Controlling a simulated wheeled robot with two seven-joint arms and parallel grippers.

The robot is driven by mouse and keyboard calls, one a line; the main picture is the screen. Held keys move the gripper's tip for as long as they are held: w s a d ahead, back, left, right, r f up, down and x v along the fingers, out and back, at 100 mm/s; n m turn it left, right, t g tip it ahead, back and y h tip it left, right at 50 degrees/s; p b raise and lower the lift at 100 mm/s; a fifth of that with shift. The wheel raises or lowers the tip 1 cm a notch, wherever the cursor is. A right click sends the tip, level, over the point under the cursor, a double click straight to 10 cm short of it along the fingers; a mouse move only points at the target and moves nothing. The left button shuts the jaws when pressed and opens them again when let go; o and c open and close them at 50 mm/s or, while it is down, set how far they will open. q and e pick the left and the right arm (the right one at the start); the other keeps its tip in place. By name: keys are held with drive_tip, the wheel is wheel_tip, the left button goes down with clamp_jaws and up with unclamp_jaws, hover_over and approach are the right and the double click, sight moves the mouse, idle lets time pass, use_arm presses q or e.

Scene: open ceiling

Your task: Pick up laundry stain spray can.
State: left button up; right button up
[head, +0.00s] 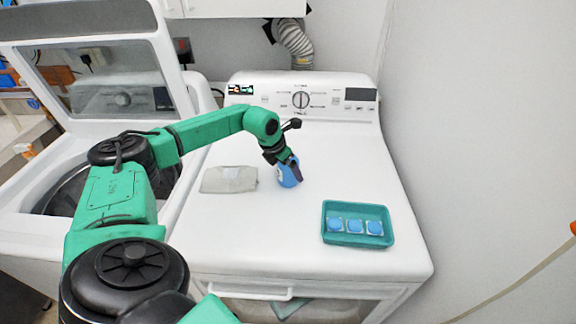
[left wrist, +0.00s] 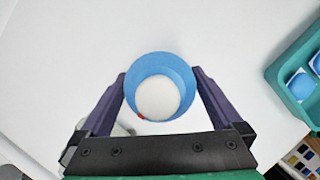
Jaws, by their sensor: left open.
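The laundry stain spray can (head: 288,174) is blue and stands on top of the white dryer. In the left wrist view I look down on its round blue top (left wrist: 160,66) with a whitish centre. My left gripper (head: 289,165) is directly over the can. In the left wrist view its two dark purple fingers (left wrist: 160,90) are open, one on each side of the can. Whether they touch its sides I cannot tell. The gripper and arm hide part of the can in the head view. My right gripper is not in view.
A teal tray (head: 343,239) with blue-and-white pods sits to the right on the dryer top. A grey-white flat item (head: 229,179) lies left of the can. An open washer (head: 40,228) stands at left. The dryer's control panel (head: 270,97) rises behind.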

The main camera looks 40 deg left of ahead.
use_arm(q)
clamp_jaws()
drive_tip(key=shift+w, duration=0.1)
drive_tip(key=shift+r, duration=0.1)
